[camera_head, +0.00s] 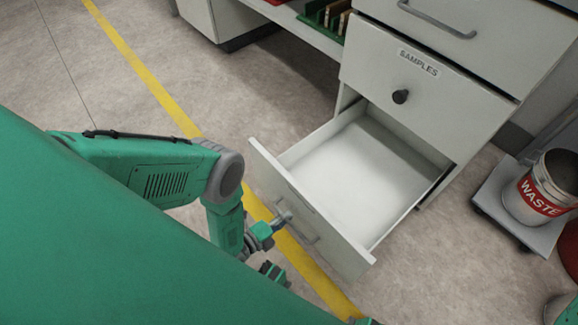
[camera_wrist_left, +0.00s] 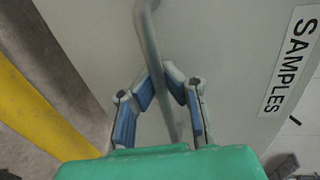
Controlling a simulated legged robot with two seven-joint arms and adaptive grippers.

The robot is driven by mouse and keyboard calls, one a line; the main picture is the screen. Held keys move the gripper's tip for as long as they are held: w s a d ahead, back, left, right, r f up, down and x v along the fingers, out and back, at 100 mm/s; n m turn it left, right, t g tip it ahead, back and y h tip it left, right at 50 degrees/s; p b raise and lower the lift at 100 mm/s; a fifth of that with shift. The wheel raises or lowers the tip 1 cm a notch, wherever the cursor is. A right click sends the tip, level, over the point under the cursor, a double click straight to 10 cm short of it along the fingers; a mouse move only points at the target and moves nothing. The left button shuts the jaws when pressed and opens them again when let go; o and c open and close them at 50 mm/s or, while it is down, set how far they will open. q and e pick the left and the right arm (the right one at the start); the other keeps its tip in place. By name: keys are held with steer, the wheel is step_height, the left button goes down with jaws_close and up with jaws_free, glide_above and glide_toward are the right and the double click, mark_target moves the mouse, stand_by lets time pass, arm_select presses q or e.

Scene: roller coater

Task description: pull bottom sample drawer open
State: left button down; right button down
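The bottom drawer (camera_head: 345,250) of the grey cabinet is pulled far out, and its pale interior is empty. Its front panel (camera_wrist_left: 85,35) fills much of the left wrist view, with a SAMPLES label (camera_wrist_left: 290,60) at the right. A metal bar handle (camera_head: 301,226) is on this front; it also shows in the left wrist view (camera_wrist_left: 150,40). My left gripper (camera_head: 282,217) is at the handle. In the left wrist view its two fingers (camera_wrist_left: 163,75) close in on the bar from both sides near their tips.
The drawer above (camera_head: 425,85) is closed, with a SAMPLES label and dark knob. A WASTE bin (camera_head: 537,195) stands on a low trolley (camera_head: 490,192) at the right. A yellow floor line (camera_head: 150,80) runs under my left arm. Floor left of the cabinet is clear.

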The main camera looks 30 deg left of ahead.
arm_select(q)
steer(key=c, duration=1.6)
jaws_free()
steer(key=shift+f, duration=0.1)
steer(key=v, duration=1.2)
steer(key=w+a+r+n+g+y, duration=0.1)
steer(key=w+r+n+g+y, duration=0.25)
steer(key=w+n+g, duration=0.5)
steer(key=s+a+r+n+g+y, duration=0.25)
steer(key=s+r+n+g, duration=0.25)
steer(key=s+r+n, duration=0.85)
step_height(320, 180, up, 15)
steer(key=p, duration=1.3)
steer(key=shift+a+f+m+h+p, duration=0.2)
steer(key=shift+m+h+p, duration=0.1)
